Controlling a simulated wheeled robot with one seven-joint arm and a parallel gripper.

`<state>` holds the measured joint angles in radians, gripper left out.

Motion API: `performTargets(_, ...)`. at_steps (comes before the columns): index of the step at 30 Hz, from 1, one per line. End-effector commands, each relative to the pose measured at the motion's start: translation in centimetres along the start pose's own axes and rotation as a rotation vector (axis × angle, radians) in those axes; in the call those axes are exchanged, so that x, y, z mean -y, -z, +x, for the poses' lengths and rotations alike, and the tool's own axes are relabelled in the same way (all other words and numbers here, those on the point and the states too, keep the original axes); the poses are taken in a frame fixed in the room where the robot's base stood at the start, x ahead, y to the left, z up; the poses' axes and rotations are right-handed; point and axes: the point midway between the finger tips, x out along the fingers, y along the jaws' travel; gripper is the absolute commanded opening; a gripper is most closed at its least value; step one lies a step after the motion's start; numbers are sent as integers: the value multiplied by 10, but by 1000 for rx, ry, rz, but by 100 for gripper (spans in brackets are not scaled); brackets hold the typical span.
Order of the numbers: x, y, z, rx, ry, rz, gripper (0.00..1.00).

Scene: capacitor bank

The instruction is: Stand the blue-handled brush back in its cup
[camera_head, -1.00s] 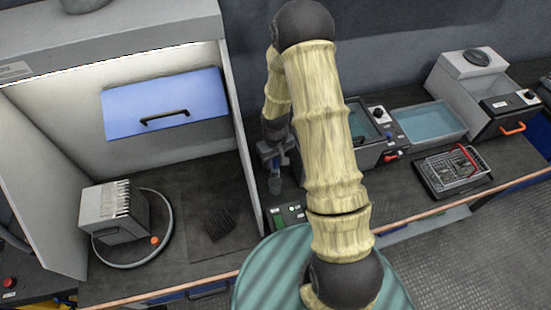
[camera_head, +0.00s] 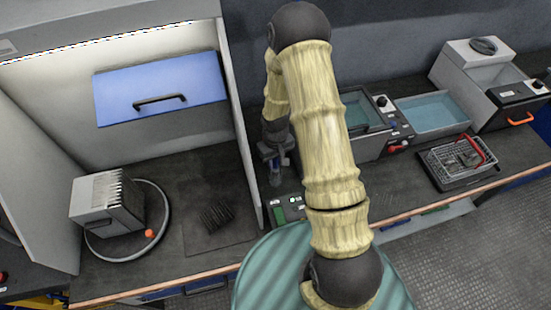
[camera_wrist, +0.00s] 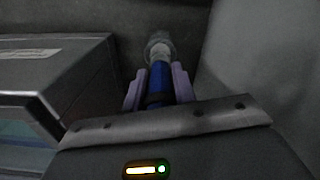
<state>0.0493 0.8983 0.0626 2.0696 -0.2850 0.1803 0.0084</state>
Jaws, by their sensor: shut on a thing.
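In the wrist view the blue-handled brush (camera_wrist: 158,76) stands out between the two purple fingers of my gripper (camera_wrist: 158,86). The fingers are shut on its blue handle. A pale grey, rounded piece shows at the handle's far end; I cannot tell whether it is part of the brush or the cup. In the head view my gripper (camera_head: 278,168) points down over the narrow strip of bench beside the hood's right wall, largely dark and small. I cannot make out the cup for certain in either view.
The hood's right wall (camera_head: 241,125) stands close to the left of my gripper. A tank (camera_head: 365,110) with teal liquid stands to its right.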

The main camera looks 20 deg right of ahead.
Motion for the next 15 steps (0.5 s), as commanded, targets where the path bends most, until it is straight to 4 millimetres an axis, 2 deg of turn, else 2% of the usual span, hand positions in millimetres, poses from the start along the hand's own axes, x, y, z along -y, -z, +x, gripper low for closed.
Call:
performTargets(6, 0, 0, 14, 1, 0, 0, 4)
performTargets(15, 0, 0, 16, 0, 0, 0, 4)
